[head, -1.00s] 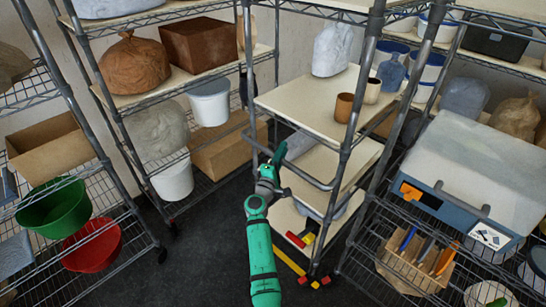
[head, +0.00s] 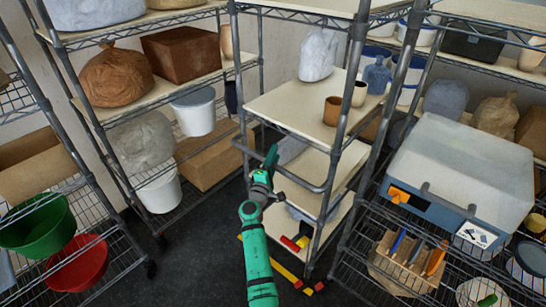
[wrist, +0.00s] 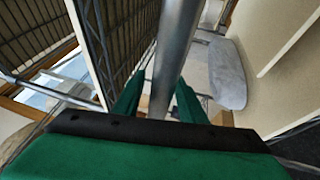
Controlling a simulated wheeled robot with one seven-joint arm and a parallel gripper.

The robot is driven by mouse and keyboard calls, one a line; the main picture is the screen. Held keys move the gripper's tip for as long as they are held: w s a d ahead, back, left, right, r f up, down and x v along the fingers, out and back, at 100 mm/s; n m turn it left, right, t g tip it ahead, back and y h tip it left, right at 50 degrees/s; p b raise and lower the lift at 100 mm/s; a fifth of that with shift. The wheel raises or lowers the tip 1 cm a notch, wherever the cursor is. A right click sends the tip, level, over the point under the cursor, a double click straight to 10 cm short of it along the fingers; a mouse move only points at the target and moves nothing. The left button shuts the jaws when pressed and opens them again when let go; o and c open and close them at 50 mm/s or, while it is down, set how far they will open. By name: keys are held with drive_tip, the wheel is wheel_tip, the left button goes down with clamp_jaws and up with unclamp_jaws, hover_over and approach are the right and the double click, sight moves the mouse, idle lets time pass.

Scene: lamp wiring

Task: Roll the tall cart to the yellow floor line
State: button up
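The tall cart (head: 292,108) is a wheeled rack with cream shelves and grey posts, standing between two other racks. A grey bar handle (head: 298,182) sticks out of its near side. My green gripper (head: 271,158) is at this handle. In the wrist view a grey tube (wrist: 176,55) runs between the fingers of my gripper (wrist: 160,88). The fingers stand apart, with a gap beside the tube on the left. The yellow floor line (head: 284,271) lies at the cart's near foot, partly hidden by my arm.
A wire rack (head: 376,160) with a blue-grey case (head: 462,170) stands close on the right. A loaded rack (head: 103,150) stands on the left. Green and red bowls (head: 78,262) sit at the lower left. Dark floor (head: 195,265) is clear left of my arm.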

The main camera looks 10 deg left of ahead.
drive_tip(key=s+f, duration=0.2)
drive_tip(key=s, duration=0.8)
drive_tip(key=shift+s+a, duration=0.25)
drive_tip(key=shift+a, duration=0.2)
drive_tip(key=shift+s+a, duration=0.1)
drive_tip(key=shift+a, duration=0.05)
drive_tip(key=s+d+f+m+g+y, duration=0.1)
drive_tip(key=s+d+f+m, duration=0.1)
drive_tip(key=s+f, duration=0.5)
drive_tip(key=s+d+f+m+g+y, duration=0.1)
drive_tip(key=s+d+f+g, duration=0.15)
drive_tip(key=s+f, duration=0.4)
drive_tip(key=s+d+f+m+y, duration=0.1)
drive_tip(key=s+d+f+m, duration=0.15)
drive_tip(key=s, duration=0.55)
drive_tip(key=s+d+f+m, duration=0.1)
drive_tip(key=s+f+m, duration=0.15)
drive_tip(key=s, duration=0.45)
drive_tip(key=s+d+r+m+g, duration=0.15)
drive_tip(key=s+d+m, duration=0.25)
drive_tip(key=s, duration=1.1)
drive_tip(key=s+d+r+m, duration=0.3)
drive_tip(key=s+r, duration=0.3)
drive_tip(key=s+d+r+m+h, duration=0.1)
drive_tip(key=s+d+r+m, duration=0.1)
drive_tip(key=s+r, duration=0.4)
drive_tip(key=shift+s+d+m+t, duration=0.3)
drive_tip(key=shift+s+d+m, duration=0.1)
drive_tip(key=shift+d, duration=0.05)
